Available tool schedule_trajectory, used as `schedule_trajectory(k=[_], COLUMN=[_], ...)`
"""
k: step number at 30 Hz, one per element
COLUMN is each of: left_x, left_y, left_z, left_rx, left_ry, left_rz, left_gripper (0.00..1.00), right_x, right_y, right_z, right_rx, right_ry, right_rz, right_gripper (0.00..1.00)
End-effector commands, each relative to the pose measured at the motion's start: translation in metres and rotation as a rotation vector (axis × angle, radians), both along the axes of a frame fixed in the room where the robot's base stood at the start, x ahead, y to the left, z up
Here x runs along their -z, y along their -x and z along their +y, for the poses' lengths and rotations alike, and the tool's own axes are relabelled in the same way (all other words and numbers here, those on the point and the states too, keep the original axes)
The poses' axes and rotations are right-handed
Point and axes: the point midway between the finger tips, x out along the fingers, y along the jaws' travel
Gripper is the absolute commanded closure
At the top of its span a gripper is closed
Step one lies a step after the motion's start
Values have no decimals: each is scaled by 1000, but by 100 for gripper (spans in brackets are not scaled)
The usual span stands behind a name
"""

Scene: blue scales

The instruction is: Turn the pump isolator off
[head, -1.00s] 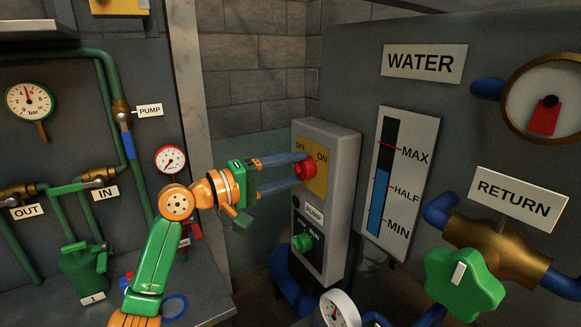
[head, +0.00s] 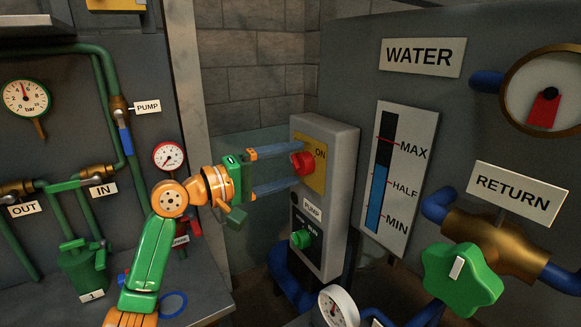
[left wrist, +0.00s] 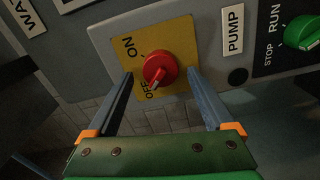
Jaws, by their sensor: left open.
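The red isolator knob (head: 303,163) sits on a yellow plate (head: 318,178) marked OFF and ON, on the upper part of a grey box. In the left wrist view the knob (left wrist: 160,68) has a small white mark that seems to point toward OFF. My left gripper (head: 302,165) is open, its two blue fingers apart on either side of the knob. In the wrist view gaps show between the knob and both fingers. In the head view the upper finger hides the OFF lettering. My right gripper is not in view.
Below the knob are a PUMP label (head: 312,210) and a green RUN/STOP knob (head: 300,239). A water level gauge (head: 400,170) stands right of the box. A green RETURN valve handwheel (head: 462,281) and a small dial (head: 338,308) are in front. Pipes stand on the left.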

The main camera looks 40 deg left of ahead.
Motion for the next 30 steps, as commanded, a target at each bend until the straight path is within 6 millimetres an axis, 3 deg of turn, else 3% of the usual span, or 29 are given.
schedule_trajectory(k=[3,9,24,26,29,30], left_x=[10,5,5,23,91,132], left_y=[23,54,54,42,7,-5], left_z=[10,22,26,37,68,80], left_rx=[-3,-2,-9,-41,-152,-203], left_ry=[-5,-2,3,14,15,-3], left_rz=[-1,-1,6,32,133,193], left_gripper=[14,14,14,14,14,14], right_x=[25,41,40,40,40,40], right_y=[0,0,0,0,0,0], right_z=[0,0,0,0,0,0], right_rx=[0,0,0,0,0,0], right_ry=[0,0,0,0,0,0], right_rz=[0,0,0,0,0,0], right_gripper=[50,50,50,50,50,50])
